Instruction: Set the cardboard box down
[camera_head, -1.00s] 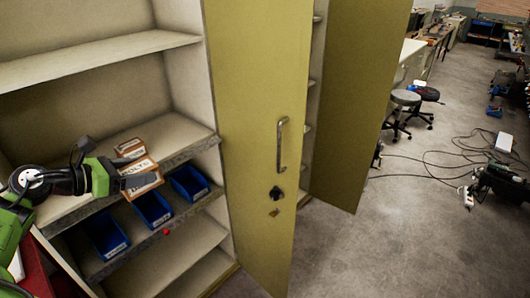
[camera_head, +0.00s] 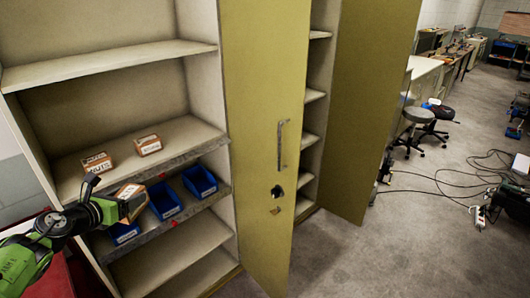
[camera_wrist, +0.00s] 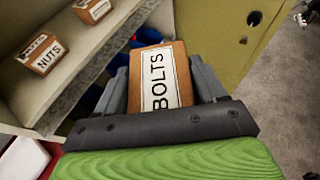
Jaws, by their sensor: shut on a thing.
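The cardboard box (camera_wrist: 160,72) is brown with a white label reading BOLTS. In the wrist view it sits between the two fingers of my gripper (camera_wrist: 163,85), which is shut on it. In the head view the box (camera_head: 130,190) is at the end of my arm, in front of the cabinet, near the edge of the shelf that carries blue bins. My gripper (camera_head: 122,205) partly hides the box there. I cannot tell whether the box touches anything below it.
A NUTS box (camera_wrist: 43,54) and another small box (camera_head: 148,144) stand on the cabinet shelf (camera_head: 185,135). Blue bins (camera_head: 200,181) line the shelf below. The open yellow door (camera_head: 262,150) stands to the right. A red surface (camera_head: 62,272) is at the lower left.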

